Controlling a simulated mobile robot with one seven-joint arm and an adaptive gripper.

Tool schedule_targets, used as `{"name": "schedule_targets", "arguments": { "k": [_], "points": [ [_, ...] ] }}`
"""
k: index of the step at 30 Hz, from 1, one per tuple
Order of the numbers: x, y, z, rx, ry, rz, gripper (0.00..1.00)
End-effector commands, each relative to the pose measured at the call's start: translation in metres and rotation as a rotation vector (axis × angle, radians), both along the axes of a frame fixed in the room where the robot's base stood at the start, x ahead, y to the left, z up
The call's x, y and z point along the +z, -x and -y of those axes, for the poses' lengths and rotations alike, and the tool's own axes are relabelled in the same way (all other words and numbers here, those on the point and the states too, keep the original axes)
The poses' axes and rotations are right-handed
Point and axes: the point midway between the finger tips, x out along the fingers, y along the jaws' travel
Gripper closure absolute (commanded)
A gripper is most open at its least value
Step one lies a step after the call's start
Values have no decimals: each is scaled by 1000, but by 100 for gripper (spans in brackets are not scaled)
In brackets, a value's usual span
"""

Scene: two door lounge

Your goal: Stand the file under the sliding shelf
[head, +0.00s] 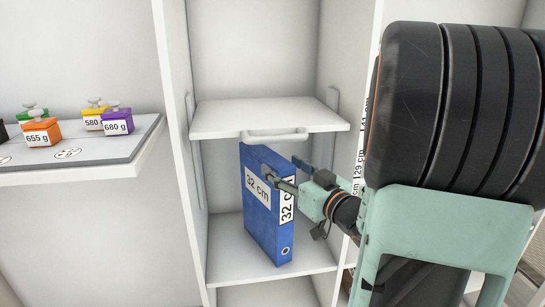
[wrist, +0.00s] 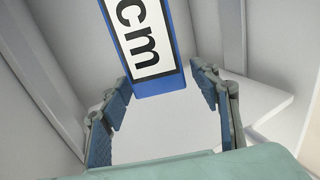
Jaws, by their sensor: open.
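A blue file (head: 262,222) labelled 32 cm stands upright on the lower board (head: 225,262) of a white cabinet, below the sliding shelf (head: 235,117). The file's top reaches close to the underside of the shelf; I cannot tell whether they touch. My gripper (head: 285,178) is at the file's right side in the head view. In the wrist view the file (wrist: 150,50) shows with its cm label, beyond and between the spread fingers of my gripper (wrist: 165,105). The jaws are open, and gaps show on both sides of the file.
The shelf has a front handle (head: 273,134) and runs between side rails (head: 190,120). A cabinet side wall (head: 350,60) with height marks stands close to my arm. At left, a grey tray (head: 110,150) holds several labelled weights, including an orange one (head: 42,133).

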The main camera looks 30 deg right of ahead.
Motion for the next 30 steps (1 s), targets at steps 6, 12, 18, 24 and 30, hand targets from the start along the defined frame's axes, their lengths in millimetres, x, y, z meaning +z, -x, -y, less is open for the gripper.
{"name": "schedule_targets", "arguments": {
  "k": [6,12,18,24,30],
  "points": [
    [1,28,4,-1,0,0,43],
    [0,34,3,1,-1,0,43],
    [0,33,3,1,0,0,43],
    [0,33,3,1,0,-1,43],
    [-7,34,14,-33,37,-26,43]
  ]
}}
